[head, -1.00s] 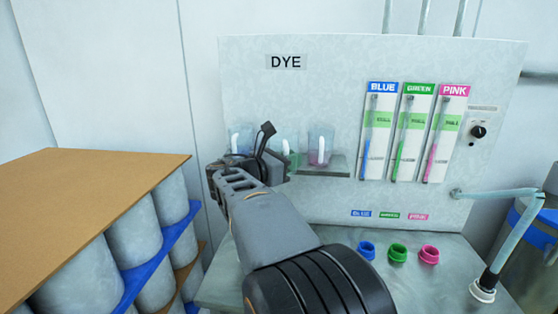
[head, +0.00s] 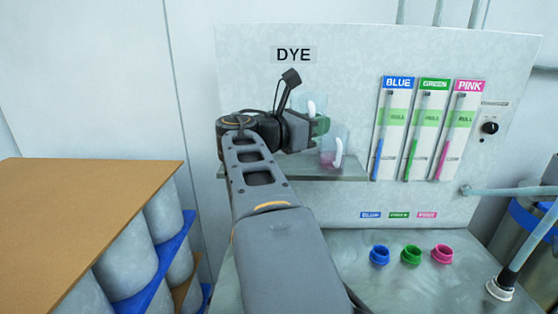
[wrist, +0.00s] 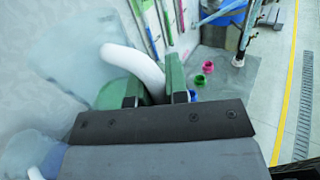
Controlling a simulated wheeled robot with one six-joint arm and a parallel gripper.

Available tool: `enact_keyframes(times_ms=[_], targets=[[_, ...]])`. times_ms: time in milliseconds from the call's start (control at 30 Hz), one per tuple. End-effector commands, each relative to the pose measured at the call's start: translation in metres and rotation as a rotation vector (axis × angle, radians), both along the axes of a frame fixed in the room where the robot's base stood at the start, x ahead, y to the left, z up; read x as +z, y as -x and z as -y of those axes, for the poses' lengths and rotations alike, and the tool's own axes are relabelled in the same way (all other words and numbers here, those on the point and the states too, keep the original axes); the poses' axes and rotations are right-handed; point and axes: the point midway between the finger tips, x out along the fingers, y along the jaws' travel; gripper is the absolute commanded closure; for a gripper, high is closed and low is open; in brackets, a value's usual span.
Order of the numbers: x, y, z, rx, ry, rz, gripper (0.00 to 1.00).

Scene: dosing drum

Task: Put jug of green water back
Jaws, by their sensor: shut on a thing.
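The green jug is a clear jug with a white handle and green water low in it; in the head view it shows (head: 321,125) beyond my gripper (head: 303,131). It is raised above the dye shelf (head: 349,171), close to the pink jug (head: 328,158), which stands on the shelf. In the wrist view, my gripper (wrist: 154,88) is shut on the white handle of the green jug (wrist: 75,60). A second jug with a white handle and a bluish tint (wrist: 48,158) shows at the lower left there. My arm hides the left part of the shelf in the head view.
Blue (head: 380,255), green (head: 411,254) and pink (head: 442,254) ring-shaped ports sit on the counter (head: 320,245). Dye gauges (head: 428,128) are on the panel right of the shelf. A brown-topped stack (head: 85,205) of drums stands at the left.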

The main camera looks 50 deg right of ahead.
Motion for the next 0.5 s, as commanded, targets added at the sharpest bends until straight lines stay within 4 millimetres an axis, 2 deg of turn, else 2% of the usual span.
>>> enact_keyframes(times_ms=[167,467,500], targets=[[-0.008,-0.016,0.014,-0.002,-0.002,-0.005,1.0],[-0.039,-0.073,0.059,0.0,-0.002,-0.006,1.0],[-0.048,-0.077,0.062,0.0,-0.003,-0.005,1.0]])
